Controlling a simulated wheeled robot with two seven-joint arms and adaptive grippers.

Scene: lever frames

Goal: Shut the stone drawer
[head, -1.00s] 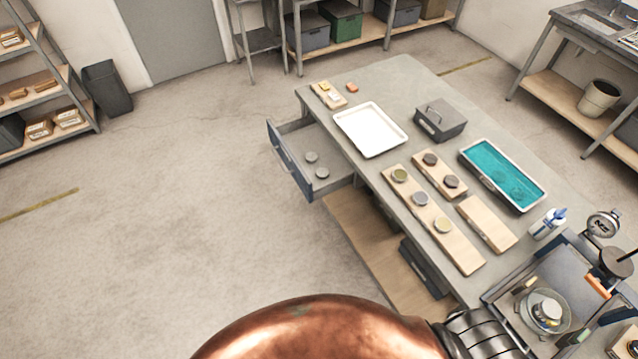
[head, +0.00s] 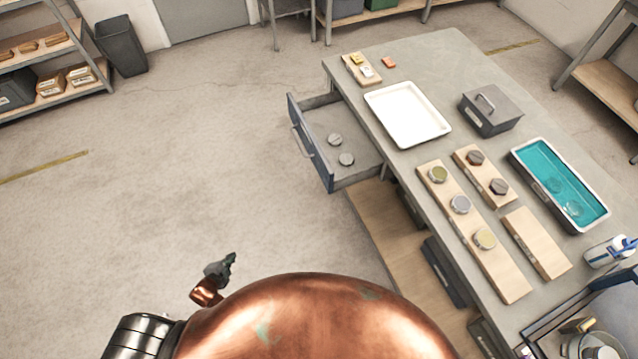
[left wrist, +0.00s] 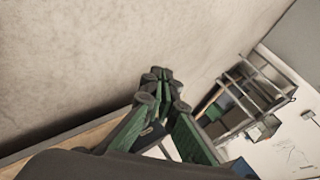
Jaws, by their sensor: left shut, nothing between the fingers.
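The stone drawer (head: 316,154) stands pulled out from the left side of the grey workbench (head: 440,62). It has a blue-grey front with a bar handle, and two round grey stones lie inside. My left gripper (head: 226,262) is in the lower part of the head view, below and left of the drawer, apart from it over open floor. Its green fingers (left wrist: 163,74) are together and empty in the left wrist view. I cannot make out the drawer clearly there. My right gripper is not in view.
On the bench are a white tray (head: 408,114), a grey lidded box (head: 490,108), a teal-filled tray (head: 560,186) and wooden boards with round pieces (head: 472,232). A wooden lower shelf (head: 385,225) sits under the bench. The floor left of the drawer is clear.

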